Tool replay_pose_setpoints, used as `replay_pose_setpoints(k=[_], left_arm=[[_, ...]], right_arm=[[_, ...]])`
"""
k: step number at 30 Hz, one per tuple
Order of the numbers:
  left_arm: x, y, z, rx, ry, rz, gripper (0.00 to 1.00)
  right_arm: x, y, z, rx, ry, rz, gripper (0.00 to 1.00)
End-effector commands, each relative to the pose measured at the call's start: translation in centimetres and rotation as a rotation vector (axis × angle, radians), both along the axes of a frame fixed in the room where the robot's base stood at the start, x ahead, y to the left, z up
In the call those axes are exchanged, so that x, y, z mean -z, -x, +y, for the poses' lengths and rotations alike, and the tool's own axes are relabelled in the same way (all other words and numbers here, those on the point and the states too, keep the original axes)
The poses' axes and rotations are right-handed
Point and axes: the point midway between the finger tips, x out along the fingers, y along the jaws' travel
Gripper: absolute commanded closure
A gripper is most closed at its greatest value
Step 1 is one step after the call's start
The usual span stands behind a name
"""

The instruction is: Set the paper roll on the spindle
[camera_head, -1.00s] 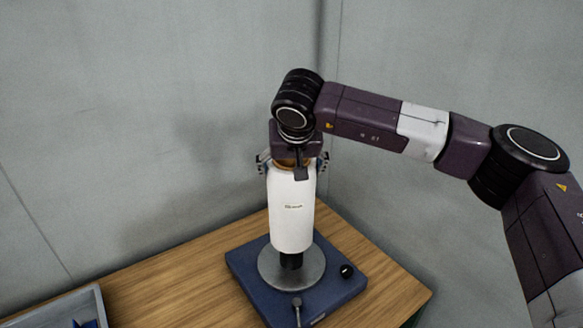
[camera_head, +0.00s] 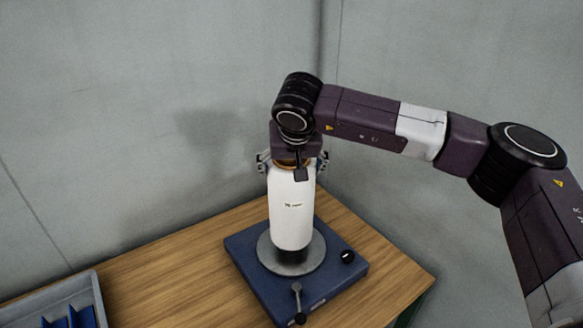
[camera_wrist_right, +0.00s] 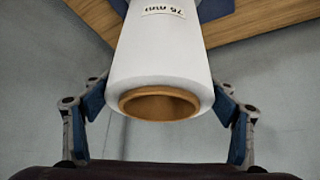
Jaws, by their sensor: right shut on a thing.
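The white paper roll (camera_head: 291,215) stands upright above the grey round plate of the spindle, with a small label on its side. My right gripper (camera_head: 292,163) is shut on the roll near its top. In the right wrist view the roll (camera_wrist_right: 165,55) shows its brown core end, with the blue finger pads (camera_wrist_right: 160,103) on both sides. The dark spindle post (camera_head: 291,256) shows just below the roll; how far it reaches inside is hidden. The spindle's blue base (camera_head: 252,262) lies on the table. My left gripper is not in view.
The wooden table (camera_head: 170,270) is bare left of the base. A grey tray (camera_head: 98,292) with blue dividers sits at the lower left. Grey walls are behind.

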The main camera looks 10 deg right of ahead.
Motion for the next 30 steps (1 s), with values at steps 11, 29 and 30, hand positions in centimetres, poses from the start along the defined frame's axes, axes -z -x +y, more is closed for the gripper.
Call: replay_pose_setpoints(k=[11,29,30], left_arm=[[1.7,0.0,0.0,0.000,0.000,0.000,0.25],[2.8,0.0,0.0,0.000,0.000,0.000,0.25],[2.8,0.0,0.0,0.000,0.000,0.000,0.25]], right_arm=[[1.6,-0.2,0.0,0.000,-0.002,-0.009,0.79],[3.1,-0.2,0.1,0.000,-0.003,-0.011,0.79],[3.1,-0.2,0.1,0.000,-0.003,-0.011,0.79]])
